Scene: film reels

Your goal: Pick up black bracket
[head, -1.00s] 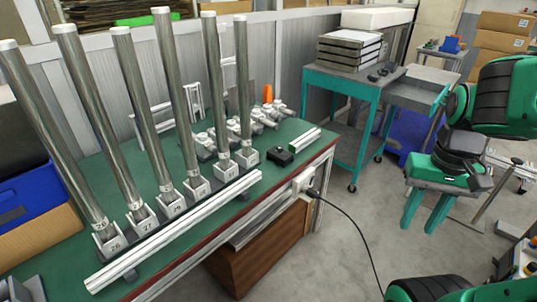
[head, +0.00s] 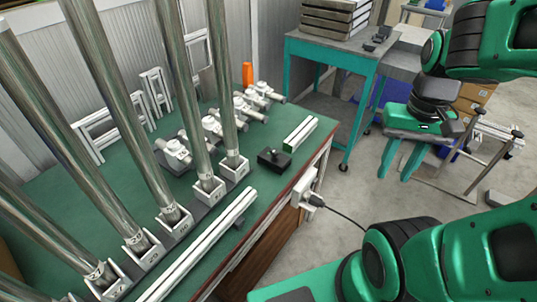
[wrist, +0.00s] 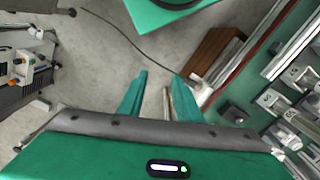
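A small black block with a knob on top, which looks like the black bracket (head: 274,158), lies on the green table near its right edge. It also shows as a dark piece in the wrist view (wrist: 236,115), to the right of my fingers. My gripper (head: 392,172) hangs over the floor to the right of the table, well apart from the bracket. In the wrist view its two green fingers (wrist: 161,76) are spread, with only floor between them.
Tall metal tubes in numbered holders (head: 208,188) crowd the table's left part. A white rail (head: 200,245) lies in front of them, and a short rail (head: 300,134) lies behind the bracket. Metal fittings (head: 212,124) stand further back. A teal cart (head: 345,55) stands beyond.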

